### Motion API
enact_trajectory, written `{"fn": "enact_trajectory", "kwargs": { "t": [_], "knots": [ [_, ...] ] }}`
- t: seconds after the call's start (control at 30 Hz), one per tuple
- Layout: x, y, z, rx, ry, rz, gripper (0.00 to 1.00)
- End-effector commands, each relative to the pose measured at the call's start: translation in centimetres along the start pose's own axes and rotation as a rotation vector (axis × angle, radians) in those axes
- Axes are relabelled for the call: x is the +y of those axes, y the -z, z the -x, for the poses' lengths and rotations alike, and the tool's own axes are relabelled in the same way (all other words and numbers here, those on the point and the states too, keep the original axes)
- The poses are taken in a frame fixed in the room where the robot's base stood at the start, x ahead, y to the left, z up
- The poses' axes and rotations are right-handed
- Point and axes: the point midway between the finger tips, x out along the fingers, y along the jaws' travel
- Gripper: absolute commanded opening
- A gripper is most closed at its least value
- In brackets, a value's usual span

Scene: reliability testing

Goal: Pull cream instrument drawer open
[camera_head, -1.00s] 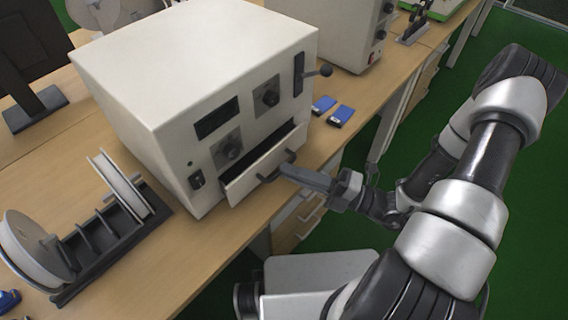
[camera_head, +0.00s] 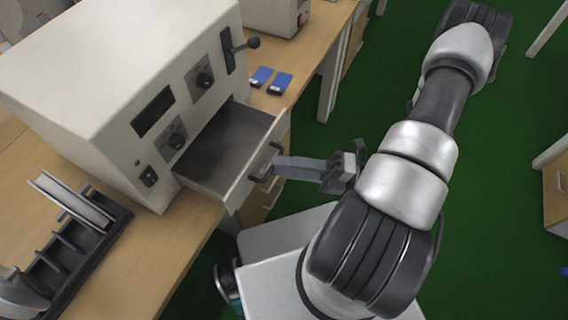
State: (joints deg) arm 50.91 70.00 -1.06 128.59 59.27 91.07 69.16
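The cream instrument (camera_head: 75,75) is a box on the bench at the left. Its drawer (camera_head: 214,152) is pulled well out of the front face, and its empty grey inside shows. A dark bar handle (camera_head: 263,168) is on the drawer front. My gripper (camera_head: 276,167) reaches the handle from the right, with its fingertips at the bar. The fingers look close together on the handle, though their far side is hidden.
Two blue-topped small boxes (camera_head: 279,83) lie on the bench (camera_head: 160,245) beside the instrument. A second instrument (camera_head: 277,14) is at the back.

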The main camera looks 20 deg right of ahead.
Motion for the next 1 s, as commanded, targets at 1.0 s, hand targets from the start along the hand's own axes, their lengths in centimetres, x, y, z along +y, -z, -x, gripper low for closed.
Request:
{"fn": "enact_trajectory", "kwargs": {
  "t": [1.0],
  "knots": [
    [-0.1,0.0,12.4,-0.001,0.002,0.001,0.27]
  ]
}}
